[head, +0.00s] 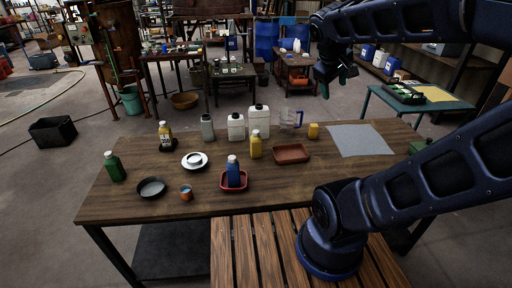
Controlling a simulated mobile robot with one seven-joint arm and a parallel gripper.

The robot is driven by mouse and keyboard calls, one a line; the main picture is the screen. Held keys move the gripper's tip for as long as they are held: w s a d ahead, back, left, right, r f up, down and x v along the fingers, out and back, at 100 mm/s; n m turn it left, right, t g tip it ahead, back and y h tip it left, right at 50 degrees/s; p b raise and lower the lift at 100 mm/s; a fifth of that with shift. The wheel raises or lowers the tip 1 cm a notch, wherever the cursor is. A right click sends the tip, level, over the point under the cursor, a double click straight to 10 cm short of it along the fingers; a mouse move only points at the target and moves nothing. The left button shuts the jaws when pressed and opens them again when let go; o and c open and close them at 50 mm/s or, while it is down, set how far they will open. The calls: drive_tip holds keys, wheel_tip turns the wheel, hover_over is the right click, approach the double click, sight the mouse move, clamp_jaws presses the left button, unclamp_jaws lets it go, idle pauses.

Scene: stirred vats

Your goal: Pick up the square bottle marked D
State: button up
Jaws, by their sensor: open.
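No letter D is readable at this size, so I cannot tell which bottle bears it. On the wooden table (120,206) stand a green bottle (115,168) at the far left, a yellow bottle (255,146) near the middle, and a blue bottle (234,172) in a small red tray (222,186). A yellow-and-dark bottle (165,134) with a pale label stands at the back left, in or on a dark dish. A grey bottle (207,128) stands behind. My gripper (324,88) is open, small in view, high beyond the table's back edge and apart from these bottles.
White jugs (236,127), a clear pitcher (290,119) and a small yellow container (313,131) line the back. A brown tray (291,153), white dish (194,163), black pan (151,188) and small cup (186,193) lie forward. A grey sheet (355,140) covers clear room at right.

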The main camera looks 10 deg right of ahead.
drive_tip(key=w+d+n+t+h, duration=0.15)
drive_tip(key=w+n+h, duration=0.25)
drive_tip(key=w+n, duration=0.4)
drive_tip(key=r+n+t+y, duration=0.2)
drive_tip(key=n+t+y, duration=0.2)
drive_tip(key=n+t, duration=1.2)
hover_over(256, 131)
drive_tip(key=s+a, duration=0.1)
drive_tip(key=s, duration=0.5)
drive_tip(key=n+g, duration=0.4)
drive_tip(key=f, duration=3.7)
drive_tip(key=shift+w+a+f, duration=0.3)
drive_tip(key=shift+f, duration=0.1)
drive_tip(key=shift+x, duration=3.8)
drive_tip(key=shift+s+d+r, duration=0.1)
drive_tip(key=shift+d+r, duration=0.05)
drive_tip(key=shift+r, duration=0.05)
drive_tip(key=shift+c, duration=0.4)
clamp_jaws()
